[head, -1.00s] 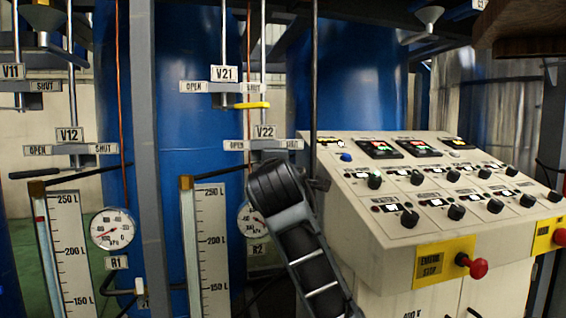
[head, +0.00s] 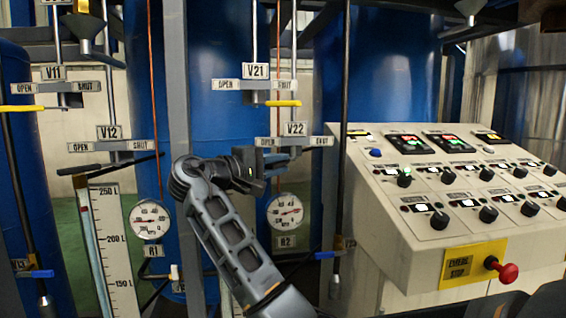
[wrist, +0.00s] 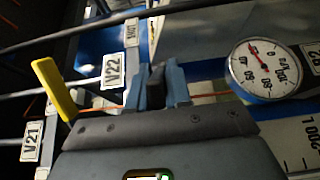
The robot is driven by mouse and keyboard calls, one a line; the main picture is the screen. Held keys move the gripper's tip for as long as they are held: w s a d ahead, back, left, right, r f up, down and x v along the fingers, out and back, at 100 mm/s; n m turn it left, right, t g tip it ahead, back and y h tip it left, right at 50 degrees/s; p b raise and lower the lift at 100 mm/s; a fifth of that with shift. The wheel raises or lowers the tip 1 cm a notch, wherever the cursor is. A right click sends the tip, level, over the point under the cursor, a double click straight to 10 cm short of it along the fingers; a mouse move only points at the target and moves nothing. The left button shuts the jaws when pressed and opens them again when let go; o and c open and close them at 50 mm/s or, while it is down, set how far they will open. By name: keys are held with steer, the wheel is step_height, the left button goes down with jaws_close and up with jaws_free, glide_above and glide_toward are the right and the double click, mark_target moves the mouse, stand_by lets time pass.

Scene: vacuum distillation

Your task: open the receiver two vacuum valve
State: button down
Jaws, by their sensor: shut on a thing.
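The V22 label (head: 294,129) stands on an OPEN/SHUT plate, OPEN at left and SHUT at right, in front of the blue vessel. My gripper (head: 268,163) is just below this plate. In the wrist view its two blue jaws (wrist: 157,88) are shut on a black piece, which appears to be the V22 handle (wrist: 156,92). The handle is mostly hidden by the jaws, so its exact angle cannot be told. The V22 label also shows in the wrist view (wrist: 114,71), beside the jaws. The R2 gauge (head: 285,210) hangs below and right of my gripper.
The V21 valve with a yellow handle (head: 284,103) is just above; its handle also shows in the wrist view (wrist: 52,88). V12's black handle (head: 105,165) is at left. The control panel (head: 390,230) with a red emergency stop (head: 507,273) fills the right. A grey post (head: 176,80) stands left.

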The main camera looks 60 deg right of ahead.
steer(key=shift+w+f+m+g, duration=0.1)
steer(key=shift+w+m+g, duration=0.15)
steer(key=shift+m+g, duration=0.25)
steer(key=c, duration=1.1)
jaws_free()
steer(key=shift+d, duration=0.1)
steer(key=shift+c, duration=0.2)
steer(key=b+v, duration=0.1)
steer(key=v, duration=0.6)
steer(key=shift+w+a+b, duration=0.25)
steer(key=shift+a+b, duration=0.1)
steer(key=shift+b, duration=0.05)
